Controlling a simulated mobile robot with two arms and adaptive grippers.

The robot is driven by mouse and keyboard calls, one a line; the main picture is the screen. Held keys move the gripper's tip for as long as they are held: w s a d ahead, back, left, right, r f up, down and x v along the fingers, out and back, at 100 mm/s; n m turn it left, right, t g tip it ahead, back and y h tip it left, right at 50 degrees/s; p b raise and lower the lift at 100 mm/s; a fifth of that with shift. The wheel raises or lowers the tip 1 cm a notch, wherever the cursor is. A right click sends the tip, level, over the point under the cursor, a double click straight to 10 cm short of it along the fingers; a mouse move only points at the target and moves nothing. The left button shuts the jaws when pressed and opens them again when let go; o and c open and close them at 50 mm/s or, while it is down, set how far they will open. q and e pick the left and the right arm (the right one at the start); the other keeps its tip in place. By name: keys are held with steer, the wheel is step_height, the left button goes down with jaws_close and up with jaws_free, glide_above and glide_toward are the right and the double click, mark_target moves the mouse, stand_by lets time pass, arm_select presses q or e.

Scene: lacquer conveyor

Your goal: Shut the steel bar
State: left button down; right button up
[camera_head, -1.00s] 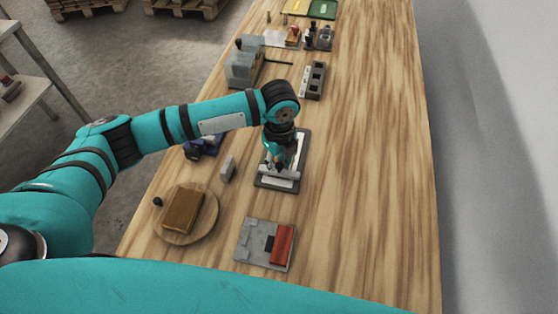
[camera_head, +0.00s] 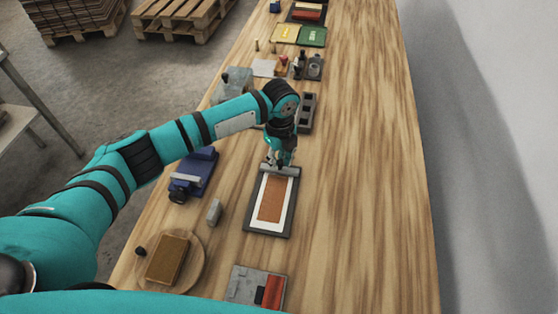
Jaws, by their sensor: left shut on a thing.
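The steel bar (camera_head: 282,170) lies across the far end of a dark rectangular frame (camera_head: 247,219) on the wooden table. Inside the frame a white sheet with a brown rectangle (camera_head: 270,197) lies uncovered. My left gripper (camera_head: 279,164) points down at the frame's far end and is shut on the bar, hiding part of it. My right gripper is not in view.
A blue device (camera_head: 195,176) and a small grey block (camera_head: 214,211) stand left of the frame. A round board (camera_head: 200,262) with a brown block and a grey plate (camera_head: 243,283) with a red piece lie nearer. The table's right side (camera_head: 365,180) is clear.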

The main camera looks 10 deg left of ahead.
mark_target(280, 160)
arm_select(q)
steer(key=shift+w+r, duration=0.1)
steer(key=shift+w, duration=0.05)
steer(key=c, duration=1.4)
jaws_free()
steer(key=shift+o, duration=1)
steer(key=shift+w, duration=0.1)
steer(key=shift+o, duration=0.2)
step_height(280, 160, up, 12)
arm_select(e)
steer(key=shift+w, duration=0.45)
